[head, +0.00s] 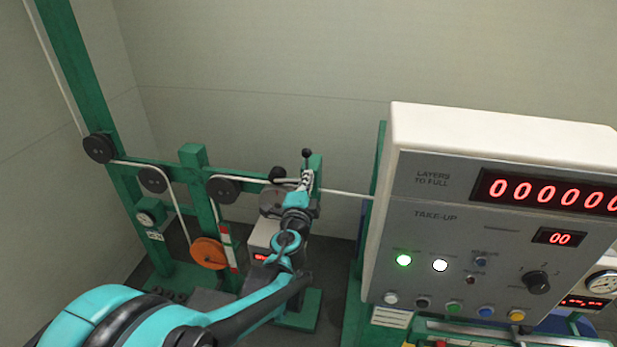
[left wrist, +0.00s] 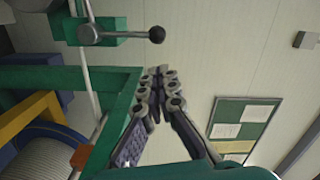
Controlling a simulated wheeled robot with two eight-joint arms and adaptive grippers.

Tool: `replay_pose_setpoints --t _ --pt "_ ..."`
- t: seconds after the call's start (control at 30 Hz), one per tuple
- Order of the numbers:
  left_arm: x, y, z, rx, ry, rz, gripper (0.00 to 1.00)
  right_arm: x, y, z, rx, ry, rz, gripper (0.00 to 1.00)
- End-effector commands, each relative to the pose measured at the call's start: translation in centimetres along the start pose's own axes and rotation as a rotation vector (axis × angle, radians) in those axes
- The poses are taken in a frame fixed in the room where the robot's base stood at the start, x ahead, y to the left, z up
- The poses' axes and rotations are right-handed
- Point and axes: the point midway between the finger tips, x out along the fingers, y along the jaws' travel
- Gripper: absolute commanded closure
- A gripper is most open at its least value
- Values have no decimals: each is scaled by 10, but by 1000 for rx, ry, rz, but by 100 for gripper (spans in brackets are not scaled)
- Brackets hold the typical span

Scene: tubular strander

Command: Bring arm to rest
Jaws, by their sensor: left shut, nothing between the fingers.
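My left arm reaches in from the lower left of the head view. Its gripper (head: 306,180) is at the green frame's right-hand post, just below a lever with a black ball knob (head: 306,153). In the left wrist view my left gripper (left wrist: 160,80) has its fingertips together with nothing between them. The lever's black knob (left wrist: 156,35) shows above the fingers there, apart from them. My right gripper is in neither view.
A take-up control panel (head: 450,225) with red digits and lit buttons stands at the right. The green frame (head: 195,160) carries black pulleys, an orange wheel (head: 208,253) and a white strand. The left wrist view shows a notice board (left wrist: 243,125) and a cable reel (left wrist: 40,155).

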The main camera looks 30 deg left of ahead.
Motion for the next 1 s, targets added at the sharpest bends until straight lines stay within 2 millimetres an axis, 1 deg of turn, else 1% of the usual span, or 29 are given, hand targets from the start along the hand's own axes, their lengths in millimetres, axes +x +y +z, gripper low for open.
replay_pose_setpoints --t 0.4,0.47,0.57,0.67,0.73,0.77,0.8,0.87,0.9,1.0 --pt "0 0 0 -5 -2 0 100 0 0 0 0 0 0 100" --pt "-4 -2 2 -27 -14 2 100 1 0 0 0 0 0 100" --pt "-19 -5 9 -132 -68 18 100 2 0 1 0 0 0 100" --pt "-48 1 23 -317 -170 73 100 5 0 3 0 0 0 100" --pt "-78 17 31 -468 -257 145 100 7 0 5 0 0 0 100" --pt "-92 27 34 -532 -295 185 100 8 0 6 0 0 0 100" --pt "-111 42 36 -615 -344 244 100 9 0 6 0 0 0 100" --pt "-142 67 34 -729 -411 343 100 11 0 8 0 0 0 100" --pt "-163 84 30 -798 -450 414 100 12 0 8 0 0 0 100" --pt "-213 120 15 -932 -526 586 100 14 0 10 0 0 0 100"
